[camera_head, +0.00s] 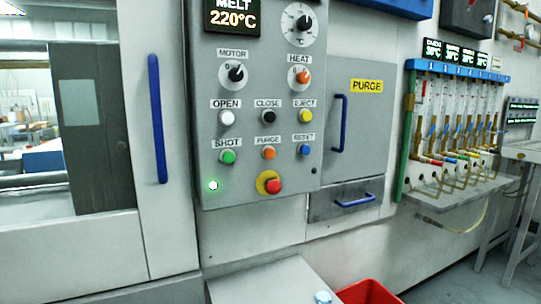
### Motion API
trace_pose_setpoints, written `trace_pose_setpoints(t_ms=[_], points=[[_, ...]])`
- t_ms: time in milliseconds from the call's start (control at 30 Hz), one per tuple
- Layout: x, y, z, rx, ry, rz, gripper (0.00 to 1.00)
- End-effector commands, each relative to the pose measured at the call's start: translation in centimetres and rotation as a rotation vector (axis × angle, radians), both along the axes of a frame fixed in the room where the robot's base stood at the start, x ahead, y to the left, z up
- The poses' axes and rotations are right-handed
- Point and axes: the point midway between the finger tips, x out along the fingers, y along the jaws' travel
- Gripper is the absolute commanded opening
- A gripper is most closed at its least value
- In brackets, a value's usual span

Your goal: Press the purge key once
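The purge key is an orange round button (268,153) under a "PURGE" label, in the bottom row of keys on the grey control panel (240,185). A green "SHOT" key (228,157) is to its left and a blue "RESET" key (304,150) is to its right. The red emergency button (273,186) on a yellow ring sits just below it. My gripper does not show in this view, and nothing covers the purge key.
A grey door (364,130) with a yellow "PURGE" sign (366,86) and blue handle is right of the panel. A blue door handle (157,118) stands left. A bench top (262,284) and red bin (368,292) are below. Hoses and flow tubes (455,120) stand right.

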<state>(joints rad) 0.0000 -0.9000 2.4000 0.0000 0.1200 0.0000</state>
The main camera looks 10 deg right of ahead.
Motion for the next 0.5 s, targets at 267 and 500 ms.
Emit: trace_pose_setpoints(t_ms=[267,500], points=[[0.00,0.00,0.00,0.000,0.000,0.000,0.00],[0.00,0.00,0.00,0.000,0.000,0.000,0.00]])
